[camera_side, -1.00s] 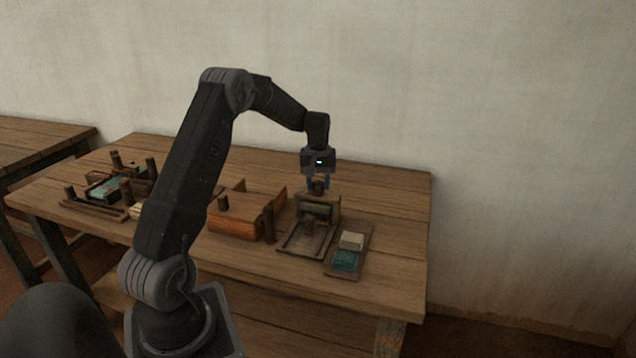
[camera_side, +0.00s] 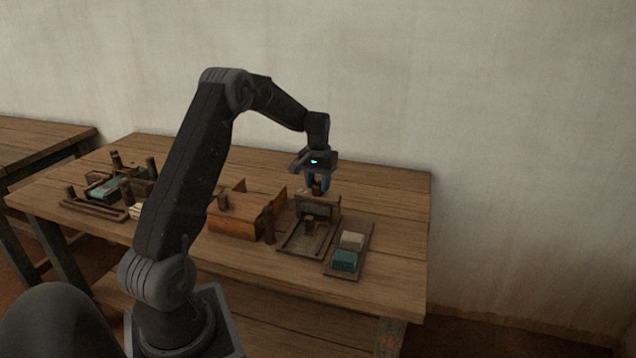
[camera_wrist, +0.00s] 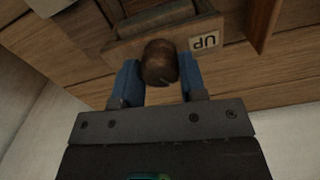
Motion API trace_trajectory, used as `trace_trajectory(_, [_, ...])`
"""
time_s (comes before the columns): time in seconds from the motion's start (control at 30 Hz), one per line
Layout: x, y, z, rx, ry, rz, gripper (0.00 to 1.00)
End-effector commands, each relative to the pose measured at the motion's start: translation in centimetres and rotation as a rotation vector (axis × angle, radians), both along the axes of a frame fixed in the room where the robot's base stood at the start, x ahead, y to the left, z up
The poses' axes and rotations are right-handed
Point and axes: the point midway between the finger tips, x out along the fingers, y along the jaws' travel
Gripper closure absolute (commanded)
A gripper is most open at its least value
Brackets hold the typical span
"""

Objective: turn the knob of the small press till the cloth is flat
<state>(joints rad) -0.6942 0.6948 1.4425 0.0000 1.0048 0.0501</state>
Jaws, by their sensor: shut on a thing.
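The small press (camera_side: 318,208) is a wooden frame standing at the right part of the table. Its brown wooden knob (camera_wrist: 160,62) is on top. My gripper (camera_side: 317,186) points down over the press and is shut on the knob. In the wrist view, the blue fingers of my gripper (camera_wrist: 158,82) stand on either side of the knob. I cannot make out the cloth inside the press; the frame hides it.
A tray (camera_side: 358,262) with a cream block (camera_side: 352,240) and a teal block (camera_side: 345,260) lies right of the press. An orange-brown wooden box (camera_side: 235,218) stands to its left. More wooden loom parts (camera_side: 100,190) sit at the far left.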

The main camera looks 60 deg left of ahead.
Motion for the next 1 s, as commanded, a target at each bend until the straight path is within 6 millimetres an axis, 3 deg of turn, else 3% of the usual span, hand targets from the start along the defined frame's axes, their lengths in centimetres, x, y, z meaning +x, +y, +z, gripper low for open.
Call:
trace_trajectory(0.23, [0.0,0.0,0.1,0.001,-0.002,0.001,0.85])
trace_trajectory(0.27, [0.0,0.0,0.1,0.001,-0.002,0.001,0.60])
trace_trajectory(0.5, [0.0,0.0,0.1,0.001,-0.001,0.001,0.37])
trace_trajectory(0.8, [0.0,0.0,0.3,0.001,-0.001,0.001,0.36])
trace_trajectory(1.0, [0.1,0.1,3.0,0.004,-0.005,0.001,0.36])
